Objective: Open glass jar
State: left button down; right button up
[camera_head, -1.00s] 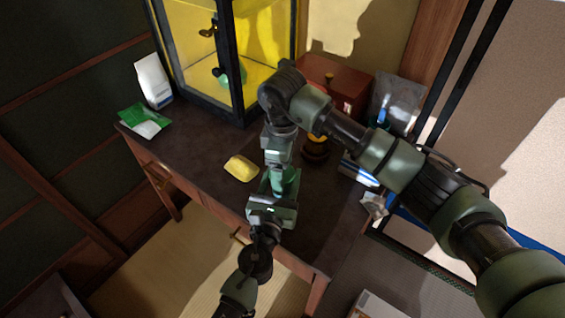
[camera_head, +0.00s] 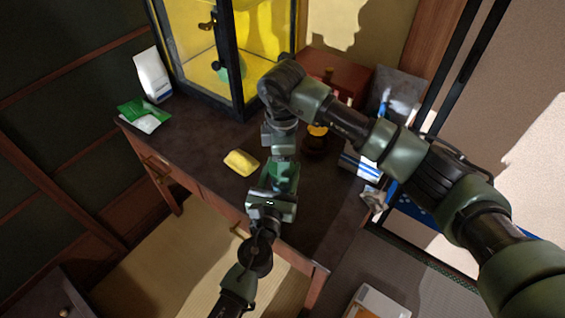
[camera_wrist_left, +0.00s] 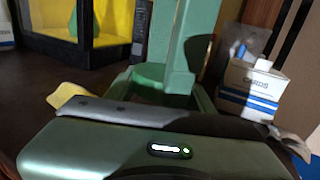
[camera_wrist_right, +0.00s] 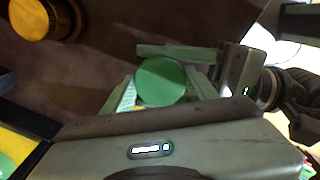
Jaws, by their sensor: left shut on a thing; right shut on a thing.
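My left gripper (camera_head: 280,180) comes up from below over the desk's front, shut on the green jar, which is mostly hidden between the grippers. The left wrist view shows a small green part of the jar (camera_wrist_left: 148,74) between my pale green fingers. My right gripper (camera_head: 282,152) reaches down from above and meets the left one at the jar. In the right wrist view the round green top (camera_wrist_right: 160,80) sits between my right gripper's fingers (camera_wrist_right: 160,88), which are shut on it. I cannot tell whether the lid is apart from the jar.
A yellow cloth-like item (camera_head: 241,162) lies left of the grippers on the dark desk (camera_head: 205,140). A dark jar with a yellow top (camera_head: 317,133) and a cards box (camera_wrist_left: 252,90) stand to the right. A glass cabinet (camera_head: 235,95) and red box (camera_head: 345,75) stand behind.

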jog(key=o, duration=1.5)
jog(key=shift+r, duration=0.1)
jog(key=shift+r, duration=2.2)
pick_arm(q)
jog(key=shift+c, duration=2.3)
grip_release()
